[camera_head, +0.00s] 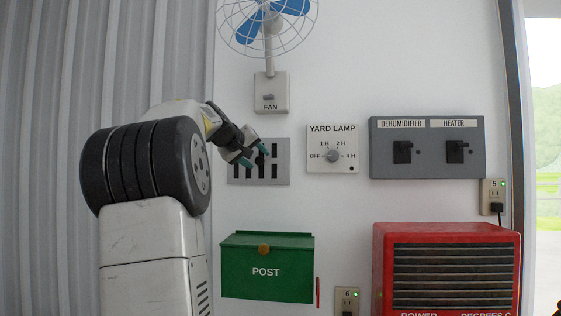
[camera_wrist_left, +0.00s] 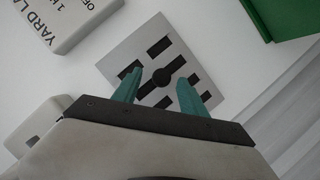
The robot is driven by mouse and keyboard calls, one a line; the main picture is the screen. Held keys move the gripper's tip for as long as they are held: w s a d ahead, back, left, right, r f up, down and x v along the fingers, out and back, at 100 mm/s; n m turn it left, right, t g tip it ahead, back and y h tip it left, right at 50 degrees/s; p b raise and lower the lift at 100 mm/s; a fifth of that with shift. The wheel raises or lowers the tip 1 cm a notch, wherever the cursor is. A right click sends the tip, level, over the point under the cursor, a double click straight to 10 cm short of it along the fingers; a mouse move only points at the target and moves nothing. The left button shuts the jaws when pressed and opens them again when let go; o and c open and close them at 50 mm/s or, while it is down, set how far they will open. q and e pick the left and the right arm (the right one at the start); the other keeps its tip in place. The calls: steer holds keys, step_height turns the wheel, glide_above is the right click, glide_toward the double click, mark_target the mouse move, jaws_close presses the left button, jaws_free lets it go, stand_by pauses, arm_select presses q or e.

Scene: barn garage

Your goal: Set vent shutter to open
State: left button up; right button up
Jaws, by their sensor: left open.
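The vent shutter is a grey square plate (camera_head: 284,172) with dark slots and a dark knob in its middle, on the white wall below the fan box. In the left wrist view the plate (camera_wrist_left: 195,95) appears tilted, with dark slots open around the round knob (camera_wrist_left: 161,78). My left gripper (camera_head: 255,154) is in front of the plate, its teal fingers apart on either side of the knob. The fingers show in the left wrist view (camera_wrist_left: 160,88); I cannot tell whether they touch the knob.
To the right are the yard lamp dial (camera_head: 333,148) and the dehumidifier and heater panel (camera_head: 427,169). A fan box (camera_head: 271,93) is above. A green post box (camera_head: 267,267) and a red heater (camera_head: 447,235) are below. Corrugated grey wall is at left.

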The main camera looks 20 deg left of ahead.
arm_select(q)
steer(key=v, duration=0.5)
stand_by(0.3)
steer(key=s+d+f+m+g+h, duration=0.15)
steer(key=s+d+f, duration=0.25)
steer(key=d+f, duration=0.45)
steer(key=s+d+f+m+g, duration=0.3)
steer(key=s+d+f, duration=0.5)
steer(key=s+f, duration=0.4)
steer(key=s+d+f+m+g, duration=0.4)
steer(key=s+d+f, duration=0.5)
steer(key=s+f, duration=0.3)
step_height(320, 180, down, 3)
steer(key=shift+s+r, duration=0.1)
steer(key=shift+s, duration=0.25)
steer(key=shift+h, duration=0.25)
